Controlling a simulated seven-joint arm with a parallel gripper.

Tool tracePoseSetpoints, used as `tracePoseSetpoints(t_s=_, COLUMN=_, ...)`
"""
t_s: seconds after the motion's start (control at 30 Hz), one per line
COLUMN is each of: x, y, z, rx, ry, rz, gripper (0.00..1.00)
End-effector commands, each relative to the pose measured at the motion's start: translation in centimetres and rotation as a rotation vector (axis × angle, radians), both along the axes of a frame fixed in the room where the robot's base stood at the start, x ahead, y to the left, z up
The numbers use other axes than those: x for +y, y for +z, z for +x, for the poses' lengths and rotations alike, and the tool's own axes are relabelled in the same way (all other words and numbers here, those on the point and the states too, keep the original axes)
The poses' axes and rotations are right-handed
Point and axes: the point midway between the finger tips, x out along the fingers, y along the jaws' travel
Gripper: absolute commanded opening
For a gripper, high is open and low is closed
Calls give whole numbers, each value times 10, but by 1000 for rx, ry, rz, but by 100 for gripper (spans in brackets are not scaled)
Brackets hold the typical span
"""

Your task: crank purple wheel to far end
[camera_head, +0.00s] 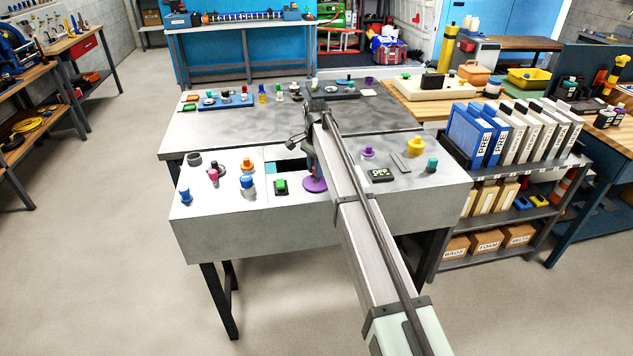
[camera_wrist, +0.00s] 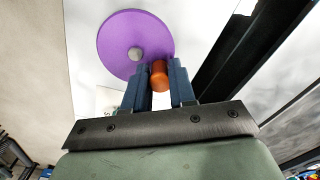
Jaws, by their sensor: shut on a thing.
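The purple wheel (camera_wrist: 117,38) is a flat disc with a grey hub at its centre, large in the wrist view. An orange crank knob (camera_wrist: 159,76) stands at the wheel's rim. My gripper (camera_wrist: 161,77) is shut on this knob, with one dark blue finger on each side of it. In the head view the purple wheel (camera_head: 314,184) shows at the front of the grey panel, partly hidden behind my arm. My gripper's fingers (camera_head: 309,164) reach down beside it there, and the knob is hidden.
A green button (camera_head: 281,185) on a black base sits just left of the wheel. A dark opening lies behind it. Right of my arm are a small display (camera_head: 380,174), a purple knob (camera_head: 368,150), a yellow knob (camera_head: 416,145) and a teal knob (camera_head: 431,165).

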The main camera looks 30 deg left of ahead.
Motion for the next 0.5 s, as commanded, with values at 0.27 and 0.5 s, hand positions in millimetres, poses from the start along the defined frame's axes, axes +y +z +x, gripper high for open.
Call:
tracePoseSetpoints(t_s=0.27, x=6, y=0, z=-8, rx=4, ry=1, rz=-3, gripper=8)
tracePoseSetpoints(t_s=0.5, x=6, y=0, z=-9, rx=4, ry=1, rz=-3, gripper=8)
